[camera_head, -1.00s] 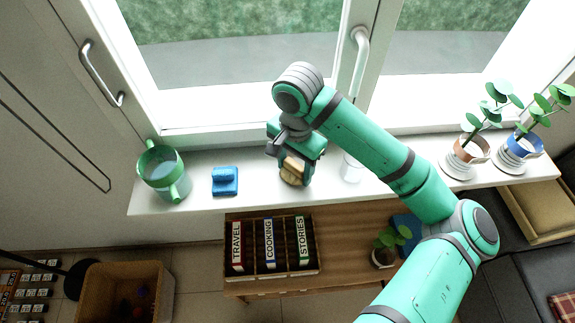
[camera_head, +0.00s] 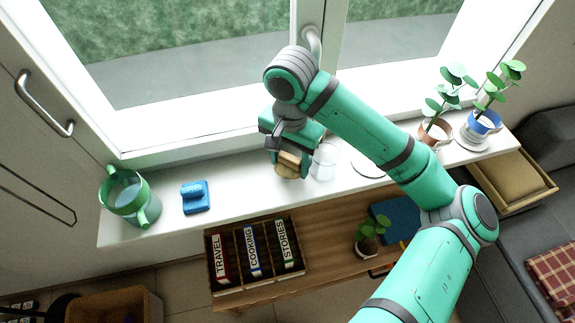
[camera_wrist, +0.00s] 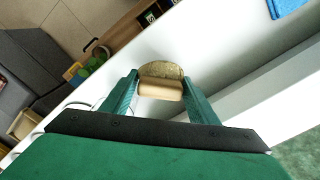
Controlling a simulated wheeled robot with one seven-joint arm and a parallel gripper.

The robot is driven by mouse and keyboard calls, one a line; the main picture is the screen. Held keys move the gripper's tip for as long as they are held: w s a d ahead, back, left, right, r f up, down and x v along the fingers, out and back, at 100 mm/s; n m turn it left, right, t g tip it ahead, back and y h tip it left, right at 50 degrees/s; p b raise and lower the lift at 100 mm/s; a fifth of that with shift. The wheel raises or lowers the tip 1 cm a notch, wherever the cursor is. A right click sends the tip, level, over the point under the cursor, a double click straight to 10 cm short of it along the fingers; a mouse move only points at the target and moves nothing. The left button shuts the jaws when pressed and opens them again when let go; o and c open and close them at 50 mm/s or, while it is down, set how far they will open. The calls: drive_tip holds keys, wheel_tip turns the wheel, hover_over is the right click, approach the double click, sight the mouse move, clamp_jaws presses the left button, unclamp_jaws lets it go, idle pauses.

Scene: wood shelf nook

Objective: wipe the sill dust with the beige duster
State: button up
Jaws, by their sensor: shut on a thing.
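The beige duster (camera_head: 286,168) is held between the fingers of my gripper (camera_head: 290,160), over the white window sill (camera_head: 235,180). In the wrist view the duster (camera_wrist: 160,88) sits between both fingertips, with its rounded pad beyond its smooth handle. I cannot tell whether the pad touches the sill. A blue duster-like block (camera_head: 195,196) lies on the sill to the left, apart from my gripper. I cannot make out any dust on the sill; part of the sill is hidden behind my arm.
A clear glass (camera_head: 325,161) stands close to the right of my gripper. A green watering pot (camera_head: 130,197) stands at the sill's left end, and two potted plants (camera_head: 436,131) (camera_head: 481,127) at the right. Below are a book box (camera_head: 255,258) and a wooden bench (camera_head: 335,227).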

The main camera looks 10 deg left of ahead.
sight(293, 157)
drive_tip(key=r, duration=0.4)
drive_tip(key=shift+d, duration=0.35)
drive_tip(key=shift+s+a+r, duration=0.1)
drive_tip(key=shift+a+r, duration=0.05)
drive_tip(key=shift+r, duration=0.45)
